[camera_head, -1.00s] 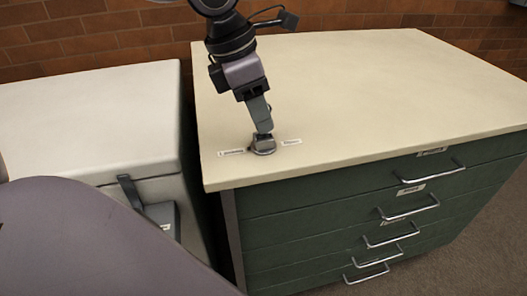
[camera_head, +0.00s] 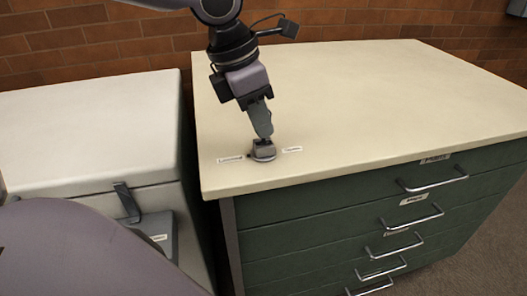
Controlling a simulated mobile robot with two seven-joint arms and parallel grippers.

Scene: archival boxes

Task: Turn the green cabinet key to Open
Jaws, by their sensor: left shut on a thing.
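The green cabinet (camera_head: 345,226) has a cream top, and a small grey metal key (camera_head: 263,152) on a round base sits near its front left corner. Small white labels lie on the left (camera_head: 230,159) and right (camera_head: 292,150) of the key; their print is too small to read. My left gripper (camera_head: 265,136) reaches down from above and is shut on the key. The fingers hide part of the key, so its exact angle is hard to tell. My right gripper is not in view.
A white cabinet (camera_head: 90,125) with a dark latch (camera_head: 127,202) stands at the left, across a narrow dark gap. Drawers with metal handles (camera_head: 433,184) face the front right. A brick wall (camera_head: 130,38) runs behind. The rest of the cream top is clear.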

